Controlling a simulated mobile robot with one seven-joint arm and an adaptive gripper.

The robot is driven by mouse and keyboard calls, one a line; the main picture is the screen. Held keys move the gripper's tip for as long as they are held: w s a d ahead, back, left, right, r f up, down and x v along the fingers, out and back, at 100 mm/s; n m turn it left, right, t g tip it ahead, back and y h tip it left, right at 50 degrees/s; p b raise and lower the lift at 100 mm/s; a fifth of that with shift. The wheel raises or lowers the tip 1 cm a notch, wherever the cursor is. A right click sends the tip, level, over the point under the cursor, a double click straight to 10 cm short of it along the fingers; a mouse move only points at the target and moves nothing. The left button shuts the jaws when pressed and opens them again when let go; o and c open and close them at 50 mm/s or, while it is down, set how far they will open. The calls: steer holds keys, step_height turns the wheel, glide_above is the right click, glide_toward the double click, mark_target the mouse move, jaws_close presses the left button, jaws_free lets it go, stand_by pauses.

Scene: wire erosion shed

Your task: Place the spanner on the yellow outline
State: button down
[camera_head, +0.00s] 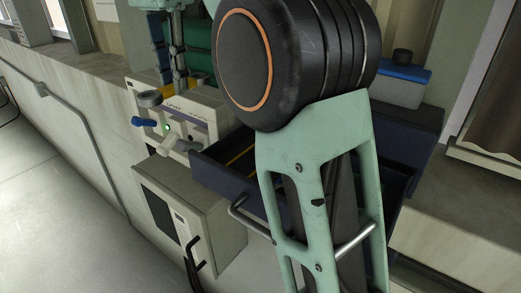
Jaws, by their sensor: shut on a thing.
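My gripper (176,80) points down at the upper left, above a cream bench unit, with two thin dark fingers. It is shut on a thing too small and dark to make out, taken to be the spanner. No spanner shape shows clearly. A yellow strip (240,154) lies inside the open dark blue drawer (222,184), partly hidden by my arm; I cannot tell if it is the outline. Another yellow patch shows behind my fingers.
The cream unit (210,118) has a blue-handled lever (143,122) and a projecting pale cylinder. A beige cabinet (195,215) stands below it. A blue-lidded box (399,85) stands behind the drawer. My arm hides much of the drawer. Floor at left is clear.

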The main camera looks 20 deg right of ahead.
steer(key=s+d+f, duration=0.4)
steer(key=s+d, duration=0.1)
steer(key=d, duration=0.3)
glide_above(253, 159)
steer(key=a, duration=0.1)
steer(key=f, duration=0.4)
steer(key=shift+w+f, duration=0.3)
steer(key=shift+s+d+f, duration=0.25)
steer(key=shift+d+f, duration=0.2)
steer(key=shift+f, duration=0.15)
step_height(253, 159, down, 3)
steer(key=b, duration=0.3)
steer(key=shift+f+b, duration=0.2)
steer(key=shift+b, duration=0.1)
steer(key=shift+s+r, duration=0.1)
steer(key=shift+s, duration=0.05)
steer(key=c, duration=1.8)
jaws_free()
steer(key=shift+w, duration=0.2)
steer(key=shift+o, duration=0.2)
steer(key=shift+s, duration=0.1)
step_height(253, 159, up, 12)
steer(key=p, duration=0.1)
